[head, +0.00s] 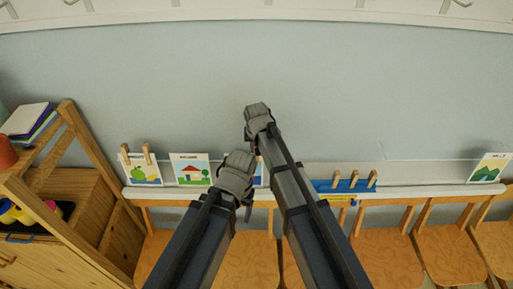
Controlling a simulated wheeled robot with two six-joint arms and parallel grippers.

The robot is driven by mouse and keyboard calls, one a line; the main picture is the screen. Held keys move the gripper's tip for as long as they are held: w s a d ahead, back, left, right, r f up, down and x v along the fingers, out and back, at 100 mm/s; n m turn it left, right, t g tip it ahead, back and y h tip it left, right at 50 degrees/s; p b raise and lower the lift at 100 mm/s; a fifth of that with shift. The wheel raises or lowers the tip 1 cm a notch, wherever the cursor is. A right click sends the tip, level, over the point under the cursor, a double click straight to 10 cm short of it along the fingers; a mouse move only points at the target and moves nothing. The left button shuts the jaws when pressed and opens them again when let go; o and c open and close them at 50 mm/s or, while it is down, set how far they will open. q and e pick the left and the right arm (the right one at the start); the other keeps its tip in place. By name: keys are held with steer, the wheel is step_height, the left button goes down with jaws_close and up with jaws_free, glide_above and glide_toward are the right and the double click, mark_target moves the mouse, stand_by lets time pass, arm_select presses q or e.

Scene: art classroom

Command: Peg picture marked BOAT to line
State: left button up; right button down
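Picture cards stand along a white ledge against the wall. A house picture (190,170) stands left of my grippers. Part of another card (259,174) shows between my arms; its label and most of its face are hidden, so I cannot tell whether it is BOAT. A fruit picture (144,172) at the left has two wooden pegs (147,153) at its top. A blue holder (345,187) with three wooden pegs (354,179) is on the ledge, right of my arms. My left gripper (239,172) is in front of the ledge; my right gripper (257,118) reaches higher. Their fingertips are not clear.
A hills picture (490,168) stands at the far right of the ledge (420,191). A wooden shelf unit (60,215) with books and a cup is at the left. Chairs (385,245) line up below the ledge. A white rail with hooks (300,15) runs along the top.

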stand_by(0.3)
steer(key=c, duration=0.7)
jaws_free()
steer(key=shift+o, duration=0.2)
steer(key=shift+o, duration=1.1)
steer(key=shift+r, duration=0.15)
steer(key=p+v, duration=0.6)
steer(key=v, duration=0.1)
steer(key=shift+p, duration=0.35)
